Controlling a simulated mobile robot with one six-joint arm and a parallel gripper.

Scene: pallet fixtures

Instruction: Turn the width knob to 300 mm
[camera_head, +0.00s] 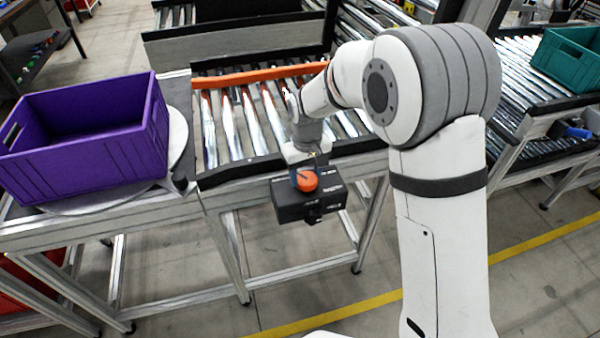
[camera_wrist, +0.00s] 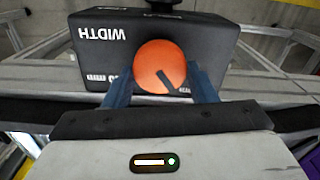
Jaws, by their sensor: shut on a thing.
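The width knob (camera_head: 306,181) is a round orange knob on top of a black control box (camera_head: 284,211) at the front edge of the roller conveyor. In the wrist view the knob (camera_wrist: 160,74) has a dark pointer line running toward the lower right. The box (camera_wrist: 95,55) carries the word WIDTH, upside down there, and small scale labels too small to read, partly hidden behind the knob and fingers. My gripper (camera_wrist: 162,88) has its two blue fingers on either side of the knob, shut on it. In the head view my gripper (camera_head: 305,176) comes down over the knob.
An orange guide bar (camera_head: 258,75) lies across the conveyor rollers behind the box. A purple crate (camera_head: 85,140) stands on a round plate at the left. A teal crate (camera_head: 568,58) sits on another conveyor at the right. Open floor lies in front of the box.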

